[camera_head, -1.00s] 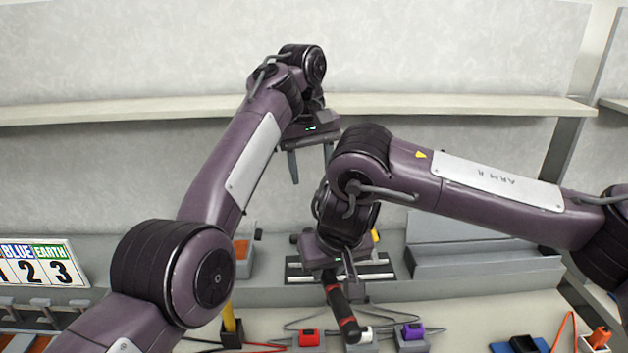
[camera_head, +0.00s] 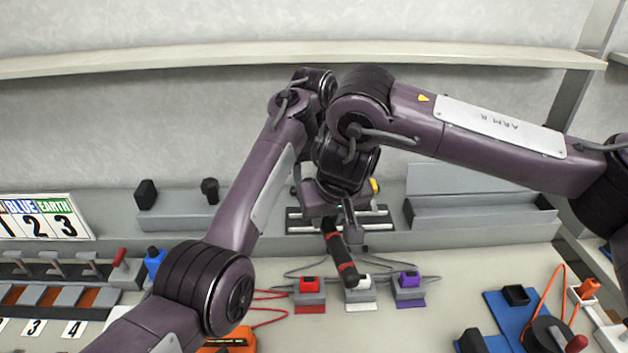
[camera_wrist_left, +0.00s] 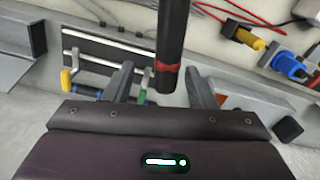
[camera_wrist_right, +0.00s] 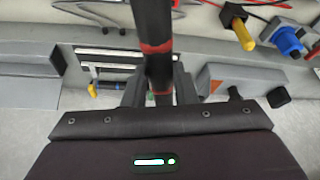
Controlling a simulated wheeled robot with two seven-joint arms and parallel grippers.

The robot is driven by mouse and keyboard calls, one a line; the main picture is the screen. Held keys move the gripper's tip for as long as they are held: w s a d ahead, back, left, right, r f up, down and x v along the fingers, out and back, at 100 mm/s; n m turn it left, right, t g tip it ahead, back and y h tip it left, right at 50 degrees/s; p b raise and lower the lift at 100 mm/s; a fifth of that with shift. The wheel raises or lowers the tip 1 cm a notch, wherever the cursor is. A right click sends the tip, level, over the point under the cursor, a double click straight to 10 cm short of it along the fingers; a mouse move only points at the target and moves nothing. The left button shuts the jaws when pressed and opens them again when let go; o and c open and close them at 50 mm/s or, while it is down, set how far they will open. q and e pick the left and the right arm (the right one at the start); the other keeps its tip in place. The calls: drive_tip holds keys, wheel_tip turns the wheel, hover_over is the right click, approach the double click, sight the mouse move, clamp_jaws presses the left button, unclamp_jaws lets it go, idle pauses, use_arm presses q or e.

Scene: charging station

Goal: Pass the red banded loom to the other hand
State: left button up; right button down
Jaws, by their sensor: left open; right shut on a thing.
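The red banded loom (camera_head: 341,258) is a dark rod with red bands. My right gripper (camera_head: 342,228) is shut on its upper part, and the loom hangs tilted below the jaws. In the right wrist view the loom (camera_wrist_right: 154,32) runs between the fingers of the right gripper (camera_wrist_right: 159,90). My left gripper (camera_wrist_left: 160,86) is open; in the left wrist view the loom (camera_wrist_left: 172,40) reaches in between its spread fingers. I cannot tell whether they touch it. In the head view the left gripper is hidden behind my right arm.
Red (camera_head: 310,285), white (camera_head: 360,282) and purple (camera_head: 408,280) connector blocks stand on the table below the loom. A slotted rack (camera_head: 305,220) lies behind. A numbered board (camera_head: 45,220) stands left, and a blue tray (camera_head: 515,310) lies right. A shelf (camera_head: 480,52) crosses above.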

use_arm(q)
drive_tip(key=shift+f, duration=0.55)
drive_tip(key=c, duration=0.9)
clamp_jaws()
use_arm(e)
drive_tip(key=c, duration=1.6)
unclamp_jaws()
drive_tip(key=shift+a, duration=0.1)
drive_tip(key=o, duration=0.5)
drive_tip(key=shift+r, duration=0.1)
